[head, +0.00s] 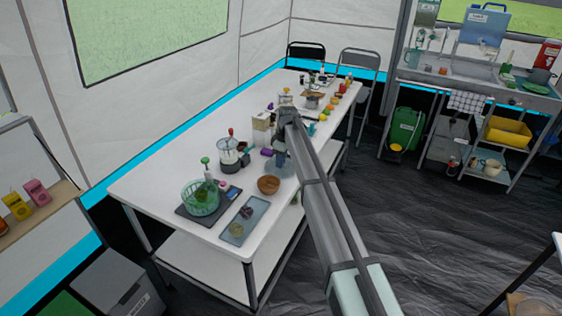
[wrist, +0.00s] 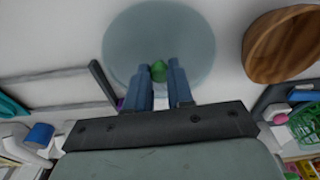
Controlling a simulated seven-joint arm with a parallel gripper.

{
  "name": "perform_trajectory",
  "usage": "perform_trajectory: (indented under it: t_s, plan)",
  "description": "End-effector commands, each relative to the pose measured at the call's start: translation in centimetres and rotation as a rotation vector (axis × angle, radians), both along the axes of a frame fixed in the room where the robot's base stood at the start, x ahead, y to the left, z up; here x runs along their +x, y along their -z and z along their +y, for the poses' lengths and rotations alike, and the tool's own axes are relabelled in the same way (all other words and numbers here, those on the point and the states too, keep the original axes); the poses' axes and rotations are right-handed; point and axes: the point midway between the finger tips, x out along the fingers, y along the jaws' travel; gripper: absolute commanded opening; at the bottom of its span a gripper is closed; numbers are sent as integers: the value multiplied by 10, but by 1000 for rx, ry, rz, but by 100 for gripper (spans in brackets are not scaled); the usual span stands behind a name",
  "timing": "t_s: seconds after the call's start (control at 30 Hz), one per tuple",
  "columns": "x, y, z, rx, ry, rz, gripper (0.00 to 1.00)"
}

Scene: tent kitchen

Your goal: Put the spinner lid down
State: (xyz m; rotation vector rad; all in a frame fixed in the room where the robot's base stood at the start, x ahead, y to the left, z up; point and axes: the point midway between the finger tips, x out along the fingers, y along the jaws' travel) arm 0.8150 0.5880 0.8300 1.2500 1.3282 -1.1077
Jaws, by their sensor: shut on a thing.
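The spinner lid (wrist: 150,28) is a round, see-through bluish disc with a green knob (wrist: 158,71) in the wrist view. My gripper (wrist: 160,75) is shut on the knob, with one blue finger on each side. In the head view my gripper (head: 276,156) is over the white table, and the lid shows faintly under it (head: 284,171). I cannot tell whether the lid touches the table. The green spinner basket (head: 200,200) stands on a dark board at the table's near end.
A wooden bowl (head: 268,185) is close by the lid, and at its right in the wrist view (wrist: 286,42). A blue-grey tray (head: 240,222) holds small items. A clear jar (head: 232,155) and a carton (head: 261,130) stand behind and left of my gripper. More items crowd the far end.

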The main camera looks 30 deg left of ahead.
Motion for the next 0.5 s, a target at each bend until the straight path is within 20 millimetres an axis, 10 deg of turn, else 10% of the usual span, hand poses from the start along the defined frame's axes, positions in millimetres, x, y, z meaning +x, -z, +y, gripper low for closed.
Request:
perform_trajectory:
  t_s: [0.43,0.5]
  plan:
    - [0,8,0,0,0,0,0]
    - [0,8,0,0,0,0,28]
